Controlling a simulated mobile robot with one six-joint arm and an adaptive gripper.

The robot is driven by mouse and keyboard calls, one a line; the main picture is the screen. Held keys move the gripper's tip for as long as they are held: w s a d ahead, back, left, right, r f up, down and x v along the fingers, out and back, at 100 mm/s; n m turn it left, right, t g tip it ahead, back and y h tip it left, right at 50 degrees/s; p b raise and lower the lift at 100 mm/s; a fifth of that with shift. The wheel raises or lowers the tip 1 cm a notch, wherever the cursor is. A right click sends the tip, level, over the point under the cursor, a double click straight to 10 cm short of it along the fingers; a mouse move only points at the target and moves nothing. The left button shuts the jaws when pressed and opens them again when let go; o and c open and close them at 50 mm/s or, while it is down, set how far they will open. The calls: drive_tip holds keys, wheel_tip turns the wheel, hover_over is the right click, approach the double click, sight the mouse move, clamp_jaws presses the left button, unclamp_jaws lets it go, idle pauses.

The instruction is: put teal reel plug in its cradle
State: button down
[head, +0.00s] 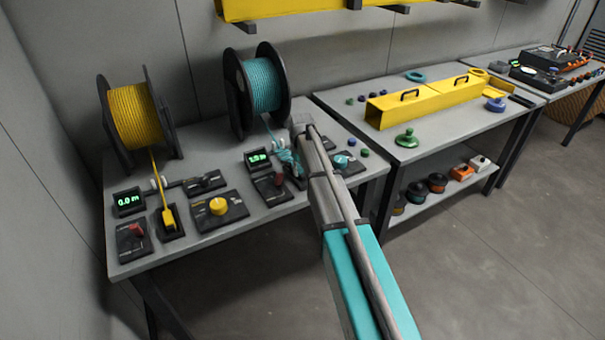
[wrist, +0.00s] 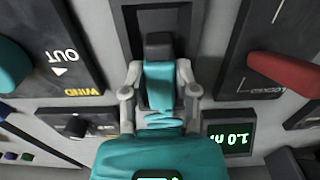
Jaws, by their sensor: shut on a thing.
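My gripper (wrist: 158,88) is shut on the teal reel plug (wrist: 158,82), with one grey finger on each side of it. The plug has a dark tip that points to the top of the wrist view. The tip lies over the dark rectangular cradle (wrist: 127,25); I cannot tell whether it is inside or just above. In the head view, my gripper is over the teal station of the left bench, and arm parts hide most of the plug and cradle. Teal cable (head: 284,155) runs down beside it from the teal reel (head: 264,84).
A display (wrist: 229,138) reading 1.0 m and a red lever (wrist: 287,72) flank the cradle on the right in the wrist view. A teal knob (head: 341,161) stands right of my gripper. The yellow plug (head: 168,217) sits in its own cradle at the left.

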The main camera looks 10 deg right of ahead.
sight(301, 171)
drive_tip(key=shift+f, duration=0.15)
drive_tip(key=shift+c, duration=1.9)
unclamp_jaws()
drive_tip(key=shift+r, duration=0.2)
wheel_tip(301, 171, up, 12)
drive_tip(key=p, duration=1.2)
drive_tip(key=s+m, duration=0.3)
drive_tip(key=s, duration=2.6)
drive_tip(key=shift+s+d+m, duration=0.15)
drive_tip(key=shift+d+m, duration=0.1)
drive_tip(key=shift+m, duration=0.05)
